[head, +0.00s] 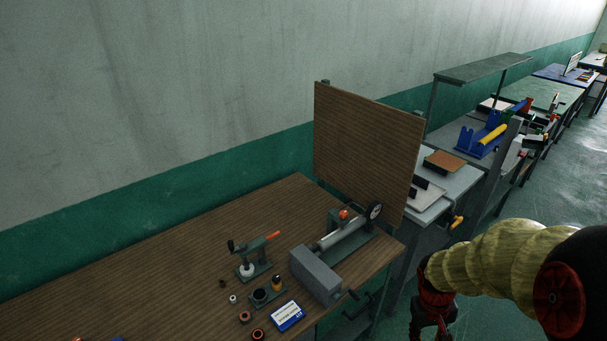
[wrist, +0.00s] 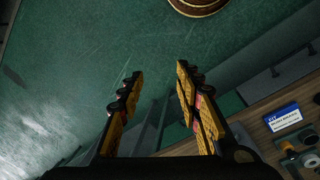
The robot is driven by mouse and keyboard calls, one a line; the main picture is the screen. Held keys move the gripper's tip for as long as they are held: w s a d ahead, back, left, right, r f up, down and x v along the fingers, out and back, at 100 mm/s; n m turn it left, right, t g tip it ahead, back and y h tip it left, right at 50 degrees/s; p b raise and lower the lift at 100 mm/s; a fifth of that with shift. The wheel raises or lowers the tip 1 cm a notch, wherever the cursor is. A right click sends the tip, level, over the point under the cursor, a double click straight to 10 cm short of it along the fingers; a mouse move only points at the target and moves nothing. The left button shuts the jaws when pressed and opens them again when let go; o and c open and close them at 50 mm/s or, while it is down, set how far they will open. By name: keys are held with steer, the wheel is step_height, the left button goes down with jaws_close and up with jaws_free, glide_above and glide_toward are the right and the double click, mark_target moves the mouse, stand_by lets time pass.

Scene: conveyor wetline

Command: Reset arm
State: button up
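My arm hangs at the right of the head view, over the floor beside the wooden workbench (head: 190,250). My gripper (head: 430,328) points downward there, dark and red, and is partly cut off by the bottom edge. In the wrist view my gripper (wrist: 158,74) shows two yellow-and-black fingers standing apart with nothing between them. Behind them is green floor. The gripper appears clear of the bench, touching nothing.
The workbench bears a lathe-like machine (head: 348,235), a small press (head: 250,262), a blue-and-white box (head: 287,316) and small round parts. A brown panel (head: 365,150) stands behind. More benches run back right. Floor (head: 550,180) at right is open.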

steer(key=s+a+r+t+y+b, duration=0.1)
steer(key=s+a+r+t+b, duration=0.2)
steer(key=a+b, duration=0.3)
steer(key=s+a+r+t+y+b, duration=0.1)
steer(key=s+a+r+t+b, duration=0.2)
steer(key=s+a+r+b, duration=0.2)
steer(key=a+r+b, duration=0.1)
steer(key=a+b, duration=0.1)
steer(key=a, duration=0.1)
steer(key=shift+a+r+n, duration=0.25)
steer(key=shift+n, duration=0.05)
